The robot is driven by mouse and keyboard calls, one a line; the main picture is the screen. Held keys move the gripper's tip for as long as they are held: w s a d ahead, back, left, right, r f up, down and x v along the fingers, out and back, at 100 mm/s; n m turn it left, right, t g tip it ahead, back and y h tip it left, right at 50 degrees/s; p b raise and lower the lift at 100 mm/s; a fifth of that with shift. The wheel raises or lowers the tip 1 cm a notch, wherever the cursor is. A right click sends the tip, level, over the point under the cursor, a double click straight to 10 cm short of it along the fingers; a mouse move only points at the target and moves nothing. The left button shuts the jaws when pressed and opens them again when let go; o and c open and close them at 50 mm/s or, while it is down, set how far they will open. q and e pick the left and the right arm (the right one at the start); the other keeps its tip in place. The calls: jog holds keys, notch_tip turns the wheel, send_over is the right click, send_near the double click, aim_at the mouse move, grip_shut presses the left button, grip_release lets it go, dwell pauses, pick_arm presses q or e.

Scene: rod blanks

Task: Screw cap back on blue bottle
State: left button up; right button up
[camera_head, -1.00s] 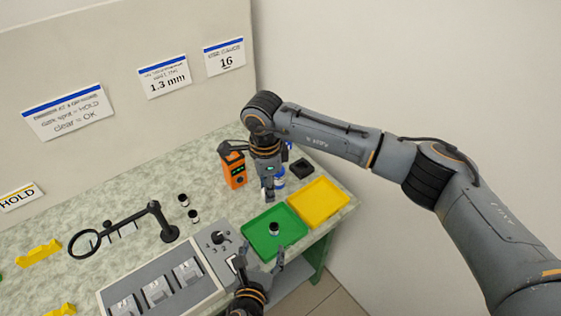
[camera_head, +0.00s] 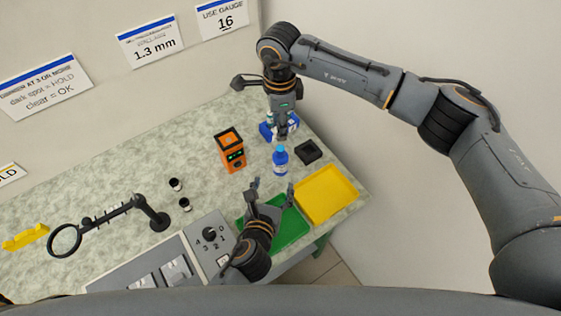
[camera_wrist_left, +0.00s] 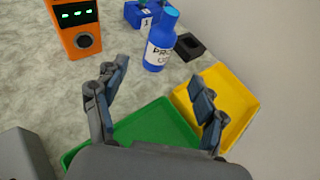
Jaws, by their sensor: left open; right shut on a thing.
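The blue bottle (camera_head: 280,161) stands upright on the bench behind the trays. In the left wrist view the labelled blue bottle (camera_wrist_left: 160,45) stands beyond the fingers; its top is lighter blue, and I cannot tell if that is a cap or bare neck. My left gripper (camera_head: 271,186) is open and empty over the green tray, in front of the bottle and apart from it. Its spread fingers (camera_wrist_left: 160,88) frame the left wrist view. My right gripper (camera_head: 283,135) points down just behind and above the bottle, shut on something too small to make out.
The green tray (camera_head: 292,230) and yellow tray (camera_head: 325,194) lie at the front right. An orange device (camera_head: 230,151), a black square holder (camera_head: 308,152) and a blue block (camera_head: 265,130) stand near the bottle. Two small vials (camera_head: 185,204) and a magnifier (camera_head: 66,240) are left.

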pick_arm(q)
jog(key=x, duration=1.2)
jog(key=shift+w+f, duration=0.15)
jog(key=shift+w, duration=0.05)
pick_arm(e)
jog(key=shift+w+f, duration=0.15)
jog(key=shift+w, duration=0.25)
pick_arm(q)
jog(key=shift+c, duration=0.4)
grip_shut()
pick_arm(e)
send_over(280, 148)
jog(key=shift+f, duration=2.5)
